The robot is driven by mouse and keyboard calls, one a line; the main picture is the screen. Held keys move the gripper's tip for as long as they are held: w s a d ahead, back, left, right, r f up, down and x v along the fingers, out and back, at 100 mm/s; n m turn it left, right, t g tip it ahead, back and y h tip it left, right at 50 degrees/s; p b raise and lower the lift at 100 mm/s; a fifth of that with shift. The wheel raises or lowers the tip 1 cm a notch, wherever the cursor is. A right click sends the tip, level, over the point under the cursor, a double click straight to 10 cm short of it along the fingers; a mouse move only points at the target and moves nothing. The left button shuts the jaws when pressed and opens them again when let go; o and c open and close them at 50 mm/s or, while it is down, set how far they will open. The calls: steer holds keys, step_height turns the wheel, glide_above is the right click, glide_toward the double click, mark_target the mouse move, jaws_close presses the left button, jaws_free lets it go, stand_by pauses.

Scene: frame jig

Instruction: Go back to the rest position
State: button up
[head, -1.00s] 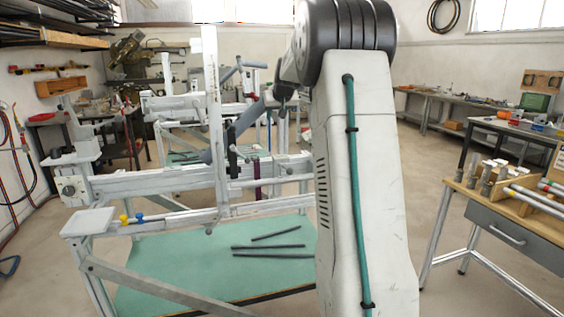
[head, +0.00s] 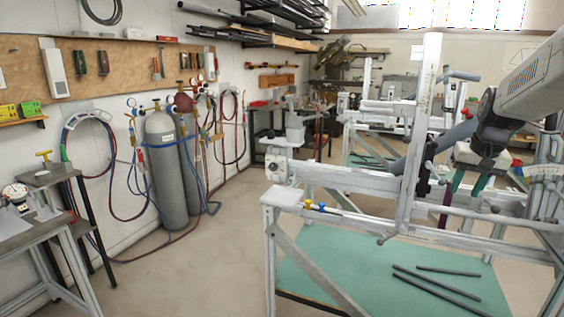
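My gripper (head: 468,184) shows at the right of the head view, at the end of my arm, with two teal fingers pointing down. The fingers look apart, with nothing visible between them. In the picture it overlaps the frame jig (head: 335,181), a white metal frame with an upright post (head: 423,100) just left of the gripper. I cannot tell how far the gripper is from the jig's rails. A dark purple piece (head: 444,212) shows on the jig below the gripper.
A green board (head: 330,275) with several dark tubes (head: 437,283) lies low under the jig. Gas cylinders (head: 165,165) stand by the left wall, and a workbench (head: 35,210) stands at the near left. The floor (head: 205,275) between bench and jig is clear.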

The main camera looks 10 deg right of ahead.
steer(key=s+a+f+n+g, duration=0.1)
steer(key=s+a+n, duration=0.5)
steer(key=s+a, duration=2.1)
steer(key=shift+a+f+g+y, duration=0.35)
steer(key=shift+f+g+y, duration=0.05)
steer(key=shift+f, duration=0.4)
steer(key=shift+s, duration=0.1)
jaws_close()
steer(key=shift+d, duration=0.1)
